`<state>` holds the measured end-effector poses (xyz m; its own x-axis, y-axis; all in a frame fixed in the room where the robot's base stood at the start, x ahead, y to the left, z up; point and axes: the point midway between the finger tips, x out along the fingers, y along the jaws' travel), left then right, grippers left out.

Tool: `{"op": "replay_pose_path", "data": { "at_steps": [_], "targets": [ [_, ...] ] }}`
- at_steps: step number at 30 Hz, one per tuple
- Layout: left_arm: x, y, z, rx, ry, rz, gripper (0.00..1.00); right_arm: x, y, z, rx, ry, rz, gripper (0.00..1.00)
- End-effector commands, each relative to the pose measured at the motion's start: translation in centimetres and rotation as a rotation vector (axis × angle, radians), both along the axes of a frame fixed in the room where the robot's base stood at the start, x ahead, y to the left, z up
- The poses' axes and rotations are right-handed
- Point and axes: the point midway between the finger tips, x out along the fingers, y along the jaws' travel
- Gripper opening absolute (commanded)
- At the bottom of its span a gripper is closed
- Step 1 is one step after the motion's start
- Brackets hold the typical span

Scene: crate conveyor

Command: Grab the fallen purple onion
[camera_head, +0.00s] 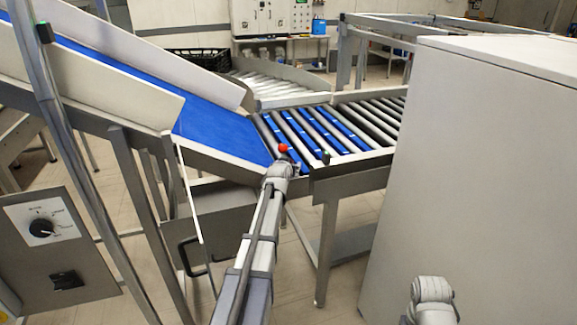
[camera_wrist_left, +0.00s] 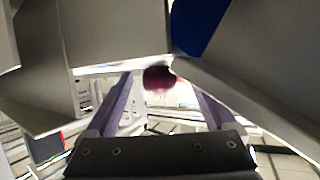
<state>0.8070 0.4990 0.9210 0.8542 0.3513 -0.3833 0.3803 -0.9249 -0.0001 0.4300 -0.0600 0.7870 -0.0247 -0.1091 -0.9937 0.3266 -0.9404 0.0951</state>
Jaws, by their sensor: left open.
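The purple onion (camera_wrist_left: 158,78) shows in the left wrist view as a dark reddish-purple round thing, partly in shadow. It appears between the two fingertips of my left gripper (camera_wrist_left: 160,84). The gripper is open, with a gap to the finger on each side; I cannot tell how far beyond the tips the onion lies. In the head view my left arm reaches forward to the gap between the blue belt and the roller conveyor, where its wrist hides the fingers and I cannot make out the onion. My right gripper is not visible; only a piece of my right arm shows at the lower right.
A blue inclined belt (camera_head: 217,133) slopes down to a roller conveyor (camera_head: 345,122). Metal walls crowd the left wrist view on both sides. A large grey cabinet (camera_head: 480,160) blocks the right. A control box (camera_head: 55,240) stands at left.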

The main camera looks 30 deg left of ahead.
Motion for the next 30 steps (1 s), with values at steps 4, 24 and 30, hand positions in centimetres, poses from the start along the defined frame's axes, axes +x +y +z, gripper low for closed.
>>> {"op": "replay_pose_path", "data": {
  "at_steps": [4,24,30],
  "targets": [
    [-0.10,-0.05,0.08,0.000,0.000,0.000,0.86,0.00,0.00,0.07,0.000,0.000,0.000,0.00],
    [-0.11,-0.05,0.07,0.000,0.000,0.000,0.11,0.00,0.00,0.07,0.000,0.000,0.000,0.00],
    [-0.11,-0.04,0.08,0.000,0.000,0.000,0.00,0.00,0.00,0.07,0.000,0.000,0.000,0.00]
  ]
}}
